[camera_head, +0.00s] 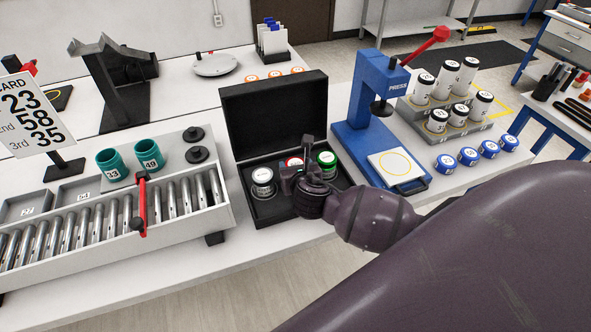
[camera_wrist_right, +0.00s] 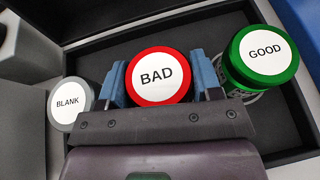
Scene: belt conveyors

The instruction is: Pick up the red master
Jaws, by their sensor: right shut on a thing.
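The red master (camera_wrist_right: 158,76) is a red-rimmed cylinder with a white top marked BAD. It stands in the open black case (camera_head: 262,206), between the grey BLANK master (camera_wrist_right: 70,103) and the green GOOD master (camera_wrist_right: 263,54). In the head view a sliver of the red master (camera_head: 294,161) shows behind my right gripper (camera_head: 297,172). In the right wrist view my right gripper (camera_wrist_right: 160,82) has one blue finger on each side of the red master and is shut on it. The red master's lower part is hidden. My left gripper is not in view.
The case's raised lid (camera_head: 275,108) stands behind the masters. A blue press (camera_head: 366,125) is close on the right. A roller conveyor (camera_head: 115,222) with teal cups is on the left. White table surface shows in front of the case.

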